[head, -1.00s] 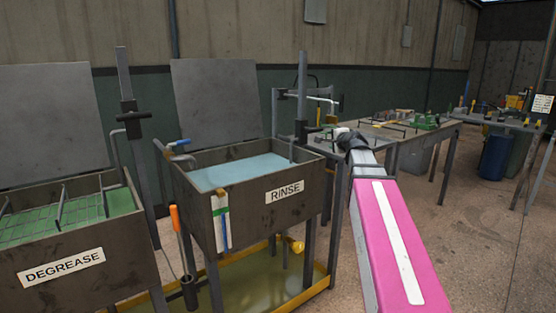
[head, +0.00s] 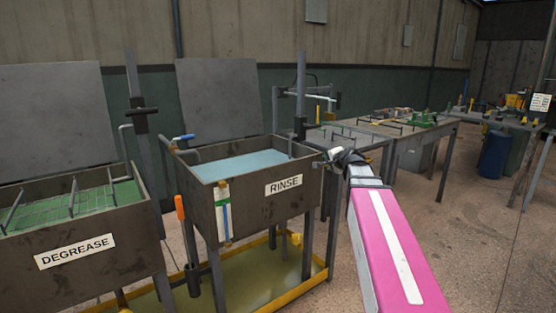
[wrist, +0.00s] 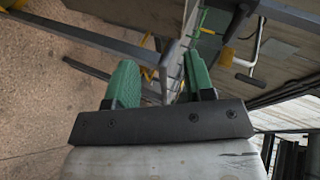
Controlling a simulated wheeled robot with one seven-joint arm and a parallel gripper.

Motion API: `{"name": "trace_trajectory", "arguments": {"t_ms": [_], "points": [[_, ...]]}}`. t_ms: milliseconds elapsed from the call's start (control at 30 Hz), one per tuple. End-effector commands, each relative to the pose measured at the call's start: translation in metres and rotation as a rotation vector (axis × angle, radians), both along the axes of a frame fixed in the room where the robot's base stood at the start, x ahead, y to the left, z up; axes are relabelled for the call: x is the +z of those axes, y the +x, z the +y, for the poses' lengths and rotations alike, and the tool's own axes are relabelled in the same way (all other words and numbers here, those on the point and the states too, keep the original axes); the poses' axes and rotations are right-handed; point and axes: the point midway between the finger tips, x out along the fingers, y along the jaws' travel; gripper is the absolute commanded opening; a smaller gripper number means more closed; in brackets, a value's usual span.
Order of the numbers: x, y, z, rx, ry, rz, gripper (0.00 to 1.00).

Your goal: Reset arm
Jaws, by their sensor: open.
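My pink arm reaches forward at the right of the rinse tank in the head view, its dark wrist near the tank's right corner. My gripper (wrist: 160,85) shows in the wrist view with two green fingers apart and nothing between them. In the head view the fingers are too small to make out clearly. The view past the fingers is tilted and shows metal legs and yellow parts. No held object shows.
The rinse tank (head: 241,208) holds blue liquid, and the degrease tank (head: 75,252) with a green rack stands left of it. A yellow-edged tray (head: 265,295) lies beneath. A work table (head: 375,128) stands behind my arm. Open floor (head: 470,240) lies to the right.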

Motion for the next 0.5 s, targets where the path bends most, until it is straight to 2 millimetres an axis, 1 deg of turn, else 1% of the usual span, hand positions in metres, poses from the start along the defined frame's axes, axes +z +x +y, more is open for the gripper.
{"name": "trace_trajectory", "arguments": {"t_ms": [33,167,267,300,367,400,467,500], "points": [[-0.015,-0.006,0.003,0.019,-0.031,0.025,0.48],[-0.059,-0.023,0.012,0.087,-0.136,0.107,0.48],[-0.104,-0.043,0.02,0.166,-0.243,0.195,0.48],[-0.124,-0.054,0.023,0.203,-0.292,0.235,0.48],[-0.153,-0.071,0.026,0.263,-0.364,0.295,0.48],[-0.171,-0.083,0.028,0.303,-0.411,0.336,0.48],[-0.198,-0.102,0.031,0.367,-0.477,0.398,0.48],[-0.215,-0.115,0.032,0.411,-0.52,0.439,0.48]]}}
